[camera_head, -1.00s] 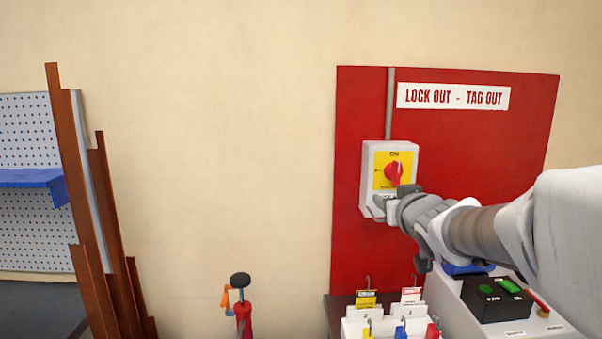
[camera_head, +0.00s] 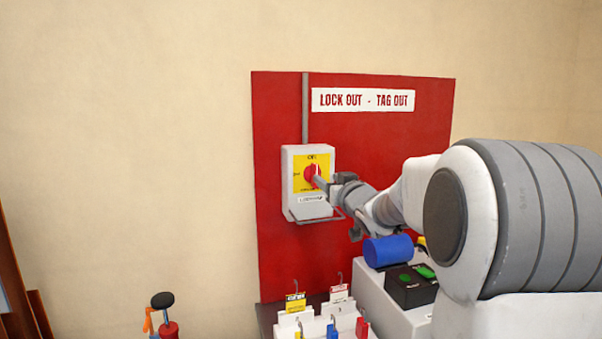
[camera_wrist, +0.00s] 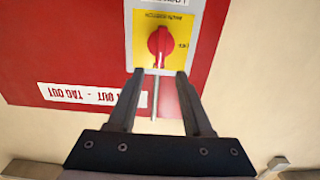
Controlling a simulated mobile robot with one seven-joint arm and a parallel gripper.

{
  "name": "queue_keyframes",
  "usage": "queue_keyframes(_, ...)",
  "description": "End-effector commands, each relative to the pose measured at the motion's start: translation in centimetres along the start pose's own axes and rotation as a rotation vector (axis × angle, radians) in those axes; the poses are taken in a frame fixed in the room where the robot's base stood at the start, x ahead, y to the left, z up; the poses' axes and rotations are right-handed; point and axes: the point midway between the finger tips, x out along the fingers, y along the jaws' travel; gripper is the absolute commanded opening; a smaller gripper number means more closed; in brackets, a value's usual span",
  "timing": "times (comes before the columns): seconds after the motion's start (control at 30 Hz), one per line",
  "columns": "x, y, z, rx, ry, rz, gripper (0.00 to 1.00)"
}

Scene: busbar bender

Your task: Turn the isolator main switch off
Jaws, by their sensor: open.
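The isolator main switch is a light grey box (camera_head: 308,208) with a yellow plate and a red rotary knob (camera_head: 311,175), mounted on a red board. My gripper (camera_head: 325,178) is just in front of the knob, at its right side in the head view. In the wrist view the knob (camera_wrist: 158,43) lies just beyond the open fingertips of my gripper (camera_wrist: 160,76), roughly midway between them. The knob's grip bar points along the fingers there. Whether a fingertip touches the knob cannot be told.
The red board (camera_head: 400,130) carries a "LOCK OUT - TAG OUT" sign (camera_head: 363,100). Below stand a white holder with tags and coloured padlocks (camera_head: 315,322) and a grey console with a black button box (camera_head: 410,286). A blue cylinder (camera_head: 388,250) is near my arm.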

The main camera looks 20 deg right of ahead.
Motion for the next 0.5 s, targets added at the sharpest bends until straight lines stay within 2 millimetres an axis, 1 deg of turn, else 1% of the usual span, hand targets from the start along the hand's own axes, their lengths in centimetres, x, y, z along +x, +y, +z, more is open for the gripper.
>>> queue_keyframes(0.03,1.1,-0.1,0.0,0.001,0.000,-0.002,0.50)
queue_keyframes(0.1,2.4,-0.1,0.1,0.001,-0.001,-0.003,0.50)
queue_keyframes(0.3,5.6,-0.1,0.0,0.001,0.000,-0.002,0.50)
queue_keyframes(0.5,7.6,0.0,-0.1,0.000,0.001,-0.001,0.50)
